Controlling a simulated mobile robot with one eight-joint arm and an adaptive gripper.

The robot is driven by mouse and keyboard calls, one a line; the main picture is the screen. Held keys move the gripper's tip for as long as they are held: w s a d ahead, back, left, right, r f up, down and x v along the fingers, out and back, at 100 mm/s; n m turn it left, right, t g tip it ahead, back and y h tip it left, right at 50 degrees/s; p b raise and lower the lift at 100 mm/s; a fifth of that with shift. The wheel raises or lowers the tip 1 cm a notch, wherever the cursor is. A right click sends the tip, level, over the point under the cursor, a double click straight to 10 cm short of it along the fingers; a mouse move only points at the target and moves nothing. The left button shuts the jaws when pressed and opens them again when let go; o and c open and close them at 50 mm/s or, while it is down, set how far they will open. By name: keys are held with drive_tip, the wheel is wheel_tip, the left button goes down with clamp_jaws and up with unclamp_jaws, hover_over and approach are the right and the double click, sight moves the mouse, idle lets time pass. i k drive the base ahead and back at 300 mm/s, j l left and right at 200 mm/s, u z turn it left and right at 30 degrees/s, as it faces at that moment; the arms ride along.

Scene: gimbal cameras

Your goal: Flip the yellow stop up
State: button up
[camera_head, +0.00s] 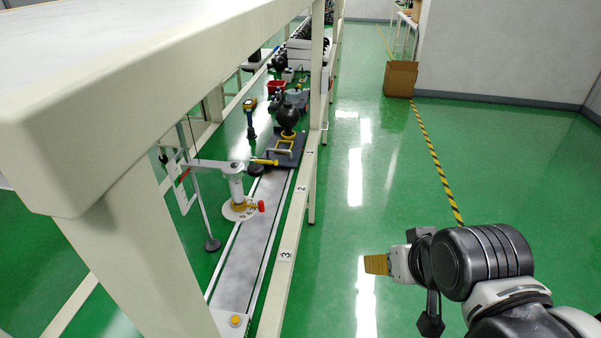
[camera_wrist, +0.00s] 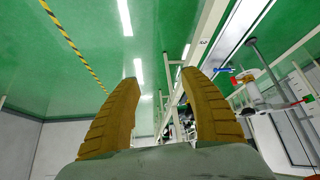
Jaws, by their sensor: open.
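On the rail track under the bench in the head view, a yellow bracket (camera_head: 284,147) stands up from a dark carriage (camera_head: 287,158). A short yellow bar (camera_head: 264,161) lies level just left of it, by the arm of a white post fixture (camera_head: 236,187). I cannot tell which yellow part is the stop. My gripper (camera_head: 375,264) is to the right of the track, over the open floor and apart from it. In the wrist view my gripper (camera_wrist: 160,78) has its two ribbed tan fingers spread, with nothing between them.
The bench frame's long beam (camera_head: 294,226), marked with numbers, runs between my gripper and the track. The white bench top (camera_head: 160,50) overhangs at the upper left. A red knob (camera_head: 261,206) sticks out of the post fixture. The green floor right of the beam is clear.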

sight(275, 163)
drive_tip(key=i+l+u, duration=1.25)
drive_tip(key=l+u, duration=0.15)
drive_tip(key=i+l+u, duration=0.1)
drive_tip(key=l+u, duration=0.15)
drive_tip(key=l, duration=0.15)
drive_tip(key=i+l+u, duration=0.25)
drive_tip(key=l, duration=0.15)
drive_tip(key=k+j, duration=0.05)
drive_tip(key=k, duration=0.05)
